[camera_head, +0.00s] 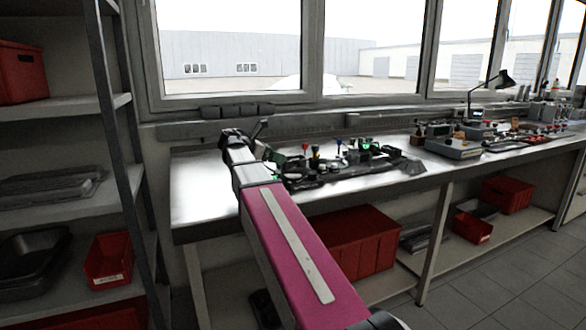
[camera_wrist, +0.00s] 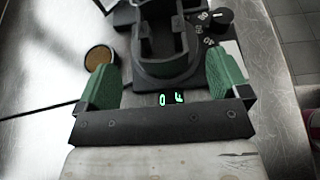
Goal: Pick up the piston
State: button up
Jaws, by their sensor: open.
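I cannot make out the piston for certain in either view. In the wrist view, my gripper (camera_wrist: 163,75) is open, with its two green fingers spread apart and nothing visibly held between them. A black, open-topped holder-like part (camera_wrist: 160,72) lies ahead, partly between the fingers, and is cut off by the top edge. A small round piece (camera_wrist: 99,59) with a tan top and dark rim sits on the metal surface near the left finger. In the head view, my arm reaches over the bench, and its end is small and partly hidden.
A dial (camera_wrist: 220,19) with numbers and a lit green display (camera_wrist: 171,99) are close to my fingers. The metal bench (camera_head: 205,200) carries a cluster of small tools (camera_head: 345,165) and grey devices (camera_head: 453,148) farther right. Its left end is bare. A shelf rack (camera_head: 100,100) stands left.

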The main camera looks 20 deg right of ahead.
aim_at(290, 158)
jog(key=x, duration=0.6)
jog(key=shift+d, duration=0.25)
jog(key=shift+r, duration=0.1)
jog(key=c, duration=1.4)
jog(key=shift+o, duration=0.2)
jog(key=shift+r, duration=2.05)
jog(key=s+a+r, duration=0.6)
jog(key=s+r, duration=0.1)
jog(key=s, duration=0.3)
